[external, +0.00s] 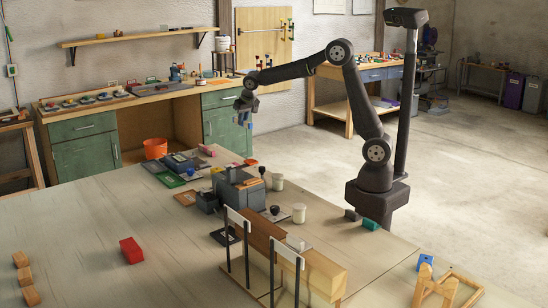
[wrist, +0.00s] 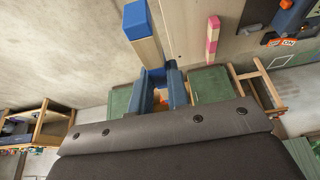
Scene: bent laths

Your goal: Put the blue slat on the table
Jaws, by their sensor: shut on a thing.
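The blue slat (wrist: 147,48) shows in the wrist view as a pale wooden bar with a blue end, reaching up from between my blue fingers. My gripper (wrist: 160,78) is shut on its near part, which the fingers partly hide. In the external view my gripper (external: 248,119) hangs high, above and beyond the far edge of the table (external: 90,225). The slat is too small there to tell apart from the blue fingers.
A red block (external: 131,250) and several wooden blocks (external: 22,277) lie at the left. Grey fixtures (external: 237,187) and a long wooden beam on a stand (external: 290,260) fill the middle. The left half of the table is mostly clear.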

